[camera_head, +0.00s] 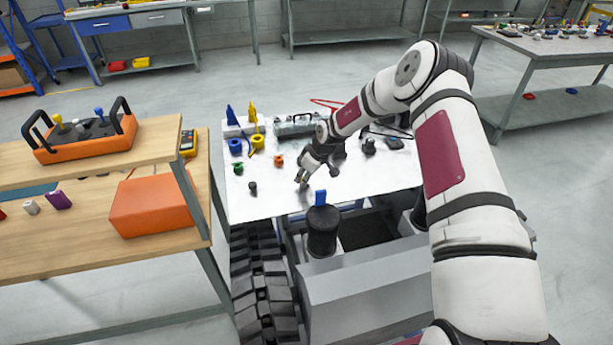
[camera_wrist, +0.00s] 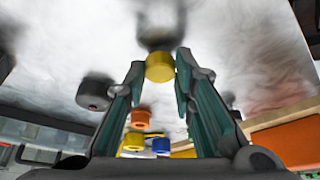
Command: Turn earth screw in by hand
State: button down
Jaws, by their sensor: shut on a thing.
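A yellow round knob, apparently the head of the earth screw (camera_wrist: 160,67), sits between my fingertips in the wrist view. My gripper (camera_head: 302,180) is shut on its sides, low over the front part of the white table (camera_head: 268,208). A blurred dark grey part (camera_wrist: 160,28) shows just beyond the knob; I cannot tell whether they are joined. The screw's thread is hidden. In the head view the knob is too small to make out clearly.
A small black piece (camera_head: 253,187) and an orange piece (camera_head: 278,160) lie left of my gripper. Blue (camera_head: 235,147) and yellow (camera_head: 257,142) rings lie farther back. A tracked carrier (camera_head: 375,285) with a black post (camera_head: 322,232) stands in front. A wooden shelf (camera_head: 100,245) is at left.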

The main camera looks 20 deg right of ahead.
jog(key=shift+a+r+m+t+h+p, duration=0.15)
jog(key=shift+m+h+p, duration=0.1)
jog(key=shift+m, duration=0.6)
jog(key=shift+m+t+h+p, duration=0.15)
jog(key=shift+m+h, duration=0.1)
jog(key=shift+m, duration=0.6)
jog(key=shift+w, duration=0.1)
jog(key=c, duration=1.3)
grip_release()
jog(key=shift+c, duration=0.2)
jog(key=v, duration=1.2)
